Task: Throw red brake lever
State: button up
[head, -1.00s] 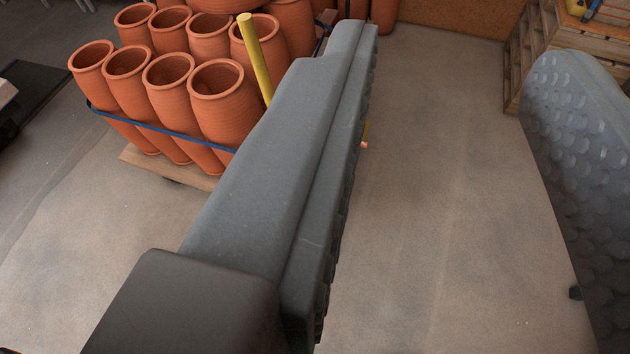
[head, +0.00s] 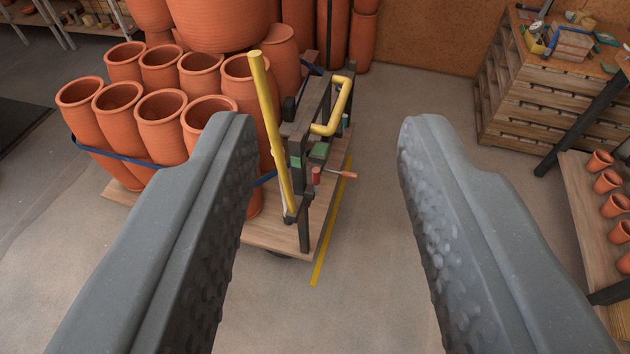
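A small red lever (head: 317,175) with a thin orange-red handle reaching right sits low on the handle end of a wooden cart (head: 285,232). It shows in the gap between my fingers and lies well beyond them. I take it for the brake lever. My gripper (head: 326,125) is open and empty, with one broad grey studded finger on each side. The left finger covers part of the cart and some pots. The lever itself is in clear view.
The cart carries several tall terracotta pots (head: 160,113) held by a blue strap. A yellow upright pole (head: 270,130) and a bent yellow handle (head: 336,108) stand close to the lever. A slatted crate bench (head: 510,95) and a shelf of small pots (head: 582,205) are right. Floor right of the cart is clear.

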aim_at(316, 171)
jog(key=u, duration=0.05)
jog(key=i, duration=1)
jog(key=z, duration=0.05)
